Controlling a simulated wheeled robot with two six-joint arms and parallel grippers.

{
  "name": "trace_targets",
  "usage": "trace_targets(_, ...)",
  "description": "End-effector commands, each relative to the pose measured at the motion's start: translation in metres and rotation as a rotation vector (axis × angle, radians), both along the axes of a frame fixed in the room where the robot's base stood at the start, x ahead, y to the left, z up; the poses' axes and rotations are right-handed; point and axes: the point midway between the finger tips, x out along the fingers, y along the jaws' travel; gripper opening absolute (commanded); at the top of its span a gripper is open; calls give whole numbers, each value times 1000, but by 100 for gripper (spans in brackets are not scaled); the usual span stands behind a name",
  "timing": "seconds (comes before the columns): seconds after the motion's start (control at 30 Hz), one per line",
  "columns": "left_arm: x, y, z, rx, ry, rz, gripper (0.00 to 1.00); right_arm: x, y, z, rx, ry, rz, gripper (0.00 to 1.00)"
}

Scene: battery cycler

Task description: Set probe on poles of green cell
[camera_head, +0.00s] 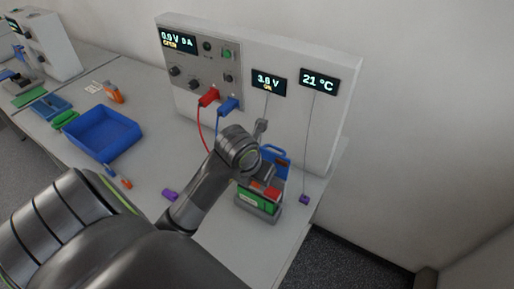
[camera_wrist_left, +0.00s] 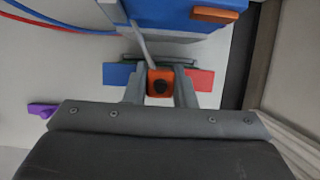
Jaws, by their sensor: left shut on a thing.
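My left gripper (camera_wrist_left: 160,92) is shut on the orange probe (camera_wrist_left: 160,82), which has a black round spot and a grey cord. A blue piece (camera_wrist_left: 117,75) and a red piece (camera_wrist_left: 200,79) lie to either side of the fingers. In the head view, my left arm reaches over the green cell (camera_head: 249,202), which stands in a grey holder (camera_head: 256,213). A red piece (camera_head: 272,193) shows on top of it. My arm hides the fingertips there, and I cannot tell whether the probe touches both poles. My right gripper is out of view.
A blue-framed part (camera_head: 277,153) stands just behind the cell. The cycler (camera_head: 295,130) rises behind, with red (camera_head: 208,97) and blue (camera_head: 229,104) plugs and a lit voltage display (camera_head: 269,83). A blue tray (camera_head: 103,155) is left. Purple clips (camera_head: 304,199) lie on the table.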

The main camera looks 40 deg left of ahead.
Motion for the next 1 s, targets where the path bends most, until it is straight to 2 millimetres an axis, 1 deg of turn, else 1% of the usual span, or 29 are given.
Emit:
trace_targets(0.33, 0, 0, 0, 0, 0, 0, 0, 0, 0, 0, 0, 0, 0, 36)
trace_targets(0.47, 0, 0, 4, 0, -1, 0, 0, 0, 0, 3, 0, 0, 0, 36)
trace_targets(0.77, 0, 0, 28, -1, -2, 0, 0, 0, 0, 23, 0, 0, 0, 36)
trace_targets(1.0, 0, 0, 48, -1, -1, 0, 0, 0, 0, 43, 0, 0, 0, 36)
